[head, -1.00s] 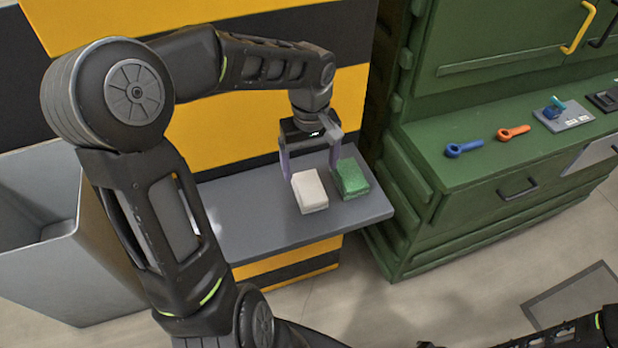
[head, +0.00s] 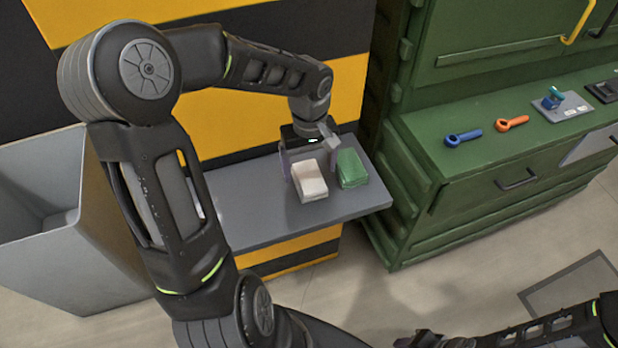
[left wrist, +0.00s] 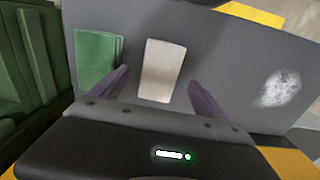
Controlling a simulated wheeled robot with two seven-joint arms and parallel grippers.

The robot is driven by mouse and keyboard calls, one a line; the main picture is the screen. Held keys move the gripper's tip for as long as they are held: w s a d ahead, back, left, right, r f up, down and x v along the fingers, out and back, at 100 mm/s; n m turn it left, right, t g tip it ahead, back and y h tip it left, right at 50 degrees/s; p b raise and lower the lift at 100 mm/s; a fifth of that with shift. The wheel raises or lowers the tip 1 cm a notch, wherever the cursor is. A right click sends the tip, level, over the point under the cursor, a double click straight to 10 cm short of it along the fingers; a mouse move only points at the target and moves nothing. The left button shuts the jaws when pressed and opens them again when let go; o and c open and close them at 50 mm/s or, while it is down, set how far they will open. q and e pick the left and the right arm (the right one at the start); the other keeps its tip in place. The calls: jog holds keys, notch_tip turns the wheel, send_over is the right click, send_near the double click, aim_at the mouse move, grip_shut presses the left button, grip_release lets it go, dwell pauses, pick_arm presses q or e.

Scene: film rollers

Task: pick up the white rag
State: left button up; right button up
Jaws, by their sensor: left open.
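The white rag (head: 309,180) is a folded block on the grey shelf (head: 245,215), and it also shows in the left wrist view (left wrist: 161,70). The green rag (head: 351,168) lies just to its right; in the left wrist view it is at the left (left wrist: 97,58). My left gripper (head: 309,164) is open and points down over the white rag. In the left wrist view its two purple fingers (left wrist: 158,80) stand on either side of the white rag, the one finger between the two rags. Contact cannot be made out. Part of my right gripper (head: 424,340) shows at the bottom edge, its jaws unclear.
A grey open bin (head: 75,262) stands at the left. A green cabinet (head: 470,185) stands at the right, with a blue tool (head: 463,137), an orange tool (head: 511,123) and a small device (head: 563,107) on its ledge.

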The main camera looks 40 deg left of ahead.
aim_at(309, 176)
pick_arm(q)
notch_tip(309, 176, down, 4)
jog(key=shift+r, duration=0.1)
jog(key=shift+c, duration=0.4)
jog(key=c, duration=1.4)
